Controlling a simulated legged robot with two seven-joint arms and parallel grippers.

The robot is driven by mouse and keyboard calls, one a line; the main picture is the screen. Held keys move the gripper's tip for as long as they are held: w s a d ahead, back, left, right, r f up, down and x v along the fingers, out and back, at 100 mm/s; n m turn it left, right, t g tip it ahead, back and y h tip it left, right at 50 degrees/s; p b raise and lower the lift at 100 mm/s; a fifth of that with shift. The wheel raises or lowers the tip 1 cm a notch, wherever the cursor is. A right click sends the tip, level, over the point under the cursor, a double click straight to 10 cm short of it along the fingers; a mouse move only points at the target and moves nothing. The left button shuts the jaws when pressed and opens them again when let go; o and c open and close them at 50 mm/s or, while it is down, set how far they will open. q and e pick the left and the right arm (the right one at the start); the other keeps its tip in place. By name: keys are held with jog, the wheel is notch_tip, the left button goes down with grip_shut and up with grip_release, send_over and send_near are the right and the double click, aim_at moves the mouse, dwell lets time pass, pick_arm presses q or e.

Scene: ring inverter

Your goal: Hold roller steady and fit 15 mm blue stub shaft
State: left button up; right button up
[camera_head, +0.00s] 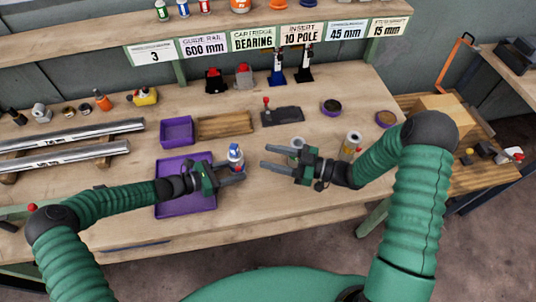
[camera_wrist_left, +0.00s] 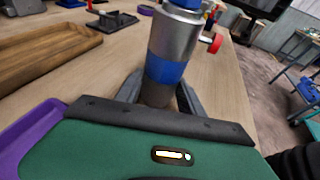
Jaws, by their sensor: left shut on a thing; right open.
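My left gripper (camera_head: 238,172) is shut on a silver cylinder with a blue band (camera_head: 236,155), which I take to be the roller. It stands upright between the fingers, above the front of the bench. I cannot clearly make out a separate blue stub shaft.
A purple tray (camera_head: 203,202) lies under my left arm, with a purple bin (camera_head: 177,131) and a wooden tray (camera_head: 225,124) behind. A white-and-yellow cylinder (camera_head: 350,145) stands near my right forearm. A labelled shelf (camera_head: 90,40) runs along the back.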

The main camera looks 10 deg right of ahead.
pick_arm(q)
jog(key=o, duration=1.1)
